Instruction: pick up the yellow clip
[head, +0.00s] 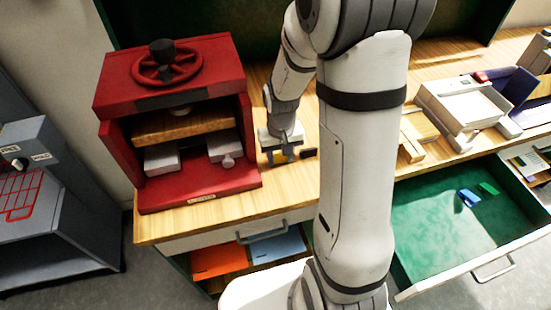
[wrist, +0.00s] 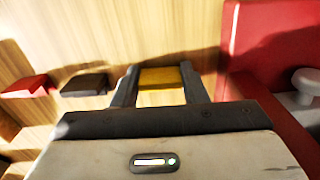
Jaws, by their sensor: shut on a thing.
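The yellow clip (wrist: 162,78) sits between the two fingers of my gripper (wrist: 160,88) in the wrist view, close to the wooden table top. My gripper is shut on it. In the head view my gripper (head: 280,153) points down at the table just right of the red press, and the clip is mostly hidden there by the fingers.
A black clip (wrist: 84,84) and a red clip (wrist: 27,87) lie left of my gripper in the wrist view. The red press (head: 180,195) stands close beside it. At right are a white tray (head: 463,112) and an open green-lined drawer (head: 430,225) holding blue and green pieces.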

